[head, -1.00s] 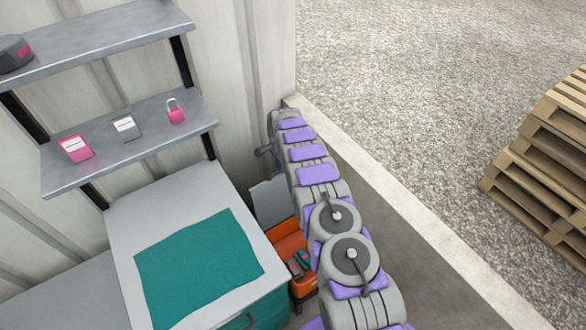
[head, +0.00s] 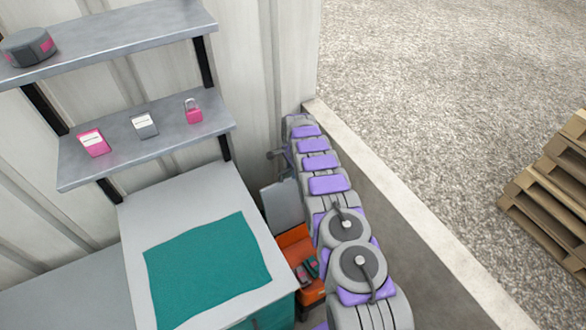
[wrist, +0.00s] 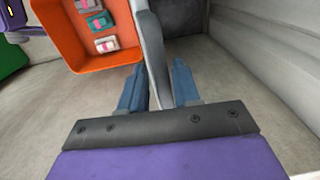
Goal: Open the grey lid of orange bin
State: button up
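The orange bin (head: 293,238) stands on the floor beside the workbench, partly hidden by my arm in the head view. Its grey lid (head: 282,206) stands raised, roughly upright at the far side of the bin, which is open at the top. In the wrist view the orange bin (wrist: 118,57) holds several small pink, white and teal items. The lid (wrist: 154,50) shows nearly edge-on there. My gripper (wrist: 158,82) has its two blue fingers apart, one on each side of the lid's edge, with visible gaps. The gripper's fingers are not visible in the head view.
A workbench (head: 180,205) with a teal mat (head: 208,268) stands left of the bin. Metal shelves (head: 145,140) hold small boxes and a pink padlock (head: 193,110). A low wall (head: 400,220) runs close on the right. Wooden pallets (head: 555,190) lie beyond on gravel.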

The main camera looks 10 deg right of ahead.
jog(key=shift+o, duration=0.6)
jog(key=shift+r, duration=0.3)
jog(key=shift+r, duration=0.1)
jog(key=shift+r, duration=0.15)
notch_tip(320, 180, up, 17)
jog(key=p, duration=0.1)
jog(key=shift+s, duration=0.45)
jog(key=shift+d, duration=0.1)
